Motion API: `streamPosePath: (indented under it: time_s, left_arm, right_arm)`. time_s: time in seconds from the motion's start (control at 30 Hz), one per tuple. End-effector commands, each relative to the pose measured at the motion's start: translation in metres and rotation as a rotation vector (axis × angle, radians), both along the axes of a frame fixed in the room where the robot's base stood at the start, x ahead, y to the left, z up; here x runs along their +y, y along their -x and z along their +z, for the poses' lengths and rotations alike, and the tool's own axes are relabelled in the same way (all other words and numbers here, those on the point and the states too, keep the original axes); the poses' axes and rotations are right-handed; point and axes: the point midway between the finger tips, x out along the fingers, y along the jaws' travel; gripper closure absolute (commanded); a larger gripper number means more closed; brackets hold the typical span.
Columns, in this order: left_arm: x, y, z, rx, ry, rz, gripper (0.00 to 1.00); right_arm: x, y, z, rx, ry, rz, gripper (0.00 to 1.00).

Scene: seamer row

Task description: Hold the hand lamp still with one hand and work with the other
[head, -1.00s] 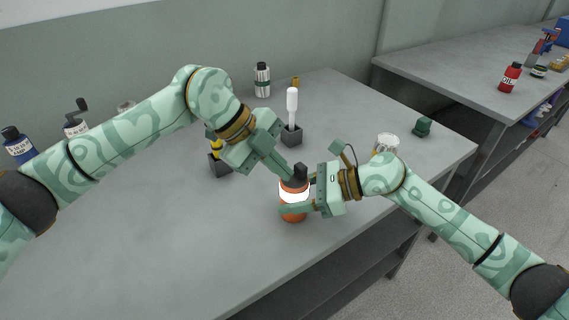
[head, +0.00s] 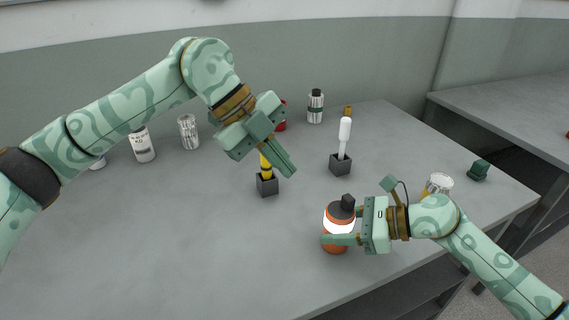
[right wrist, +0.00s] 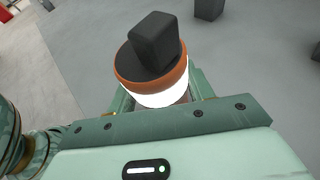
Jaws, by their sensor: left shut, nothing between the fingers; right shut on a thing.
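The hand lamp (head: 336,246) is an orange cylinder with a bright white glowing band and a black block on top. It stands upright near the table's front edge in the head view. My right gripper (head: 340,239) is shut around its body from the right. In the right wrist view the lamp (right wrist: 150,75) sits between the fingers, its black top turned at an angle; the fingertips are hidden behind it. My left gripper (head: 289,171) is shut and empty, raised up and left of the lamp, in front of a yellow-handled tool (head: 266,172) in a dark block.
A white-handled tool (head: 344,133) stands in a dark block (head: 340,165) behind the lamp. Bottles and cans, including a white bottle (head: 142,147) and a striped one (head: 315,107), line the back. The table's left front is clear.

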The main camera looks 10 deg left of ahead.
Motion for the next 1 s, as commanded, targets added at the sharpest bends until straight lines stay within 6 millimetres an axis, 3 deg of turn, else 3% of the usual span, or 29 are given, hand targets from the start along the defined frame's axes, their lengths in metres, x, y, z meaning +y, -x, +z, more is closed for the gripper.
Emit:
streamPosePath:
  time_s: [0.1,0.13,0.2,0.23,0.57,1.0]
  left_arm:
    - [0.000,0.000,0.000,0.000,0.000,0.000,1.00]
    - [0.000,0.000,0.000,0.000,0.000,0.000,1.00]
    - [0.000,0.000,0.000,0.000,0.000,0.000,1.00]
    - [0.000,0.000,0.000,0.000,0.000,0.000,1.00]
    - [0.000,0.000,0.000,0.000,0.000,0.000,1.00]
    - [0.000,0.000,0.000,0.000,0.000,0.000,1.00]
  right_arm:
    - [0.000,0.000,0.000,0.000,-0.001,0.000,0.74]
    - [0.000,0.000,0.000,0.000,-0.001,0.000,0.45]
    - [0.000,0.000,0.000,0.000,-0.001,0.000,0.26]
    - [0.000,0.000,0.000,0.000,-0.001,0.000,0.23]
    - [-0.005,0.000,0.002,0.000,0.001,-0.001,0.23]
    - [-0.088,0.005,0.036,0.000,0.001,-0.002,0.23]
